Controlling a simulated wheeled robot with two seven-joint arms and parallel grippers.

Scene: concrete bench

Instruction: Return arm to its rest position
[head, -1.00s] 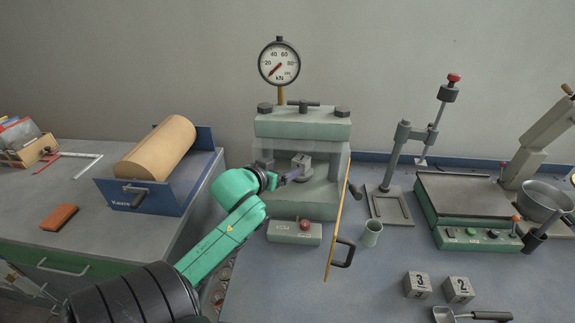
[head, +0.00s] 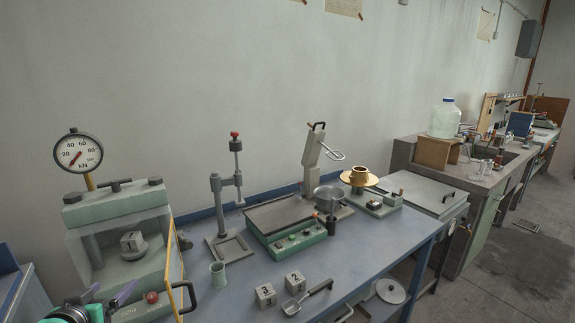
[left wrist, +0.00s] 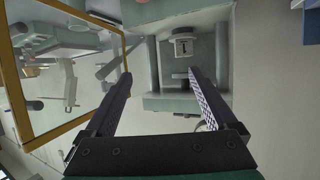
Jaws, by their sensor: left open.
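My left gripper (head: 108,294) shows at the bottom left of the head view, in front of the press. In the left wrist view its two purple-lined fingers (left wrist: 157,85) are spread apart with nothing between them. The grey cube marked 1 (head: 132,242) sits on the round platen inside the green press (head: 118,206). The cube also shows in the left wrist view (left wrist: 183,48), beyond the fingers and apart from them. The press door with its yellow frame (head: 174,262) stands open. My right gripper is not in view.
Cubes marked 3 (head: 265,295) and 2 (head: 295,282) stand on the blue bench (head: 325,259) by a scoop (head: 306,298). A small cup (head: 218,274), a lever stand (head: 229,245) and a scale (head: 290,228) stand behind. A pressure gauge (head: 78,152) rises above the press.

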